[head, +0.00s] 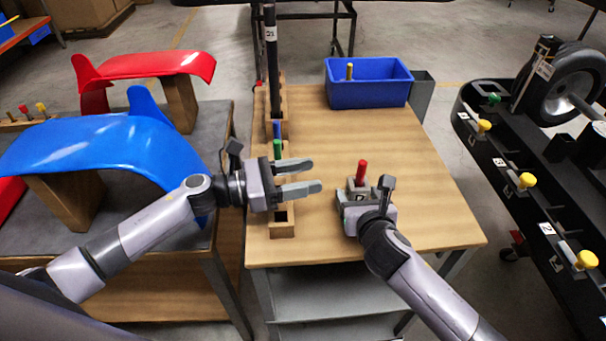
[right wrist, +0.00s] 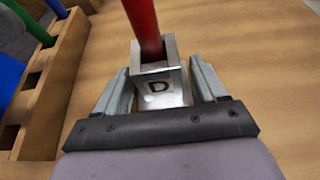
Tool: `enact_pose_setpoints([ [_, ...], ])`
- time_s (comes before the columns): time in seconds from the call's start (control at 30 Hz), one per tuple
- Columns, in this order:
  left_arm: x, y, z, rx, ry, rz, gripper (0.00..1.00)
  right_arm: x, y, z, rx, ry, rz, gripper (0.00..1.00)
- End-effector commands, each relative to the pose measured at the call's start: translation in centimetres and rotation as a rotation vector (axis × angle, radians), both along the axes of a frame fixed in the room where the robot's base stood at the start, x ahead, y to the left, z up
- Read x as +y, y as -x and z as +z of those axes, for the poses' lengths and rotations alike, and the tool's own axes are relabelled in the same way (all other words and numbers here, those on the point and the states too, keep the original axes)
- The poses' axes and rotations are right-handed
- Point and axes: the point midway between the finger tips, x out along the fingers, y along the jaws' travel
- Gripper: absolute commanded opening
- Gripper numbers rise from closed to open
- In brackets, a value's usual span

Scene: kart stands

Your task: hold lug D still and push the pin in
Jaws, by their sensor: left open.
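Lug D (right wrist: 158,87) is a small grey metal block marked D on the wooden table. It also shows in the head view (head: 358,186). A red pin (head: 362,171) stands upright from its top; in the right wrist view the pin (right wrist: 142,25) rises out of the lug's opening. My left gripper (head: 318,176) is open and empty, left of the red pin, over the table near the wooden rack. How deep the pin sits is hidden.
A wooden rack (head: 282,230) with a green pin (head: 277,149) and a blue pin (head: 277,129) runs along the table's left side. A blue bin (head: 368,92) stands at the back. A black kart stand with yellow knobs (head: 526,181) is at right. The table's middle is clear.

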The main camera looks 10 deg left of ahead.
Motion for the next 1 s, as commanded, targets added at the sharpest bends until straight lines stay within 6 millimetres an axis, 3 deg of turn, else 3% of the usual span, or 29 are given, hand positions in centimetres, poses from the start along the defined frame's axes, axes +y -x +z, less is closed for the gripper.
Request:
enact_pose_setpoints([
  [0.47,0.0,0.0,0.0,0.000,0.000,0.000,0.53,-0.2,0.6,0.3,-0.001,0.000,-0.001,0.79],
  [1.0,0.0,0.0,0.0,0.000,0.000,0.000,0.53,-2.3,6.9,2.9,0.000,0.001,0.001,0.79],
])
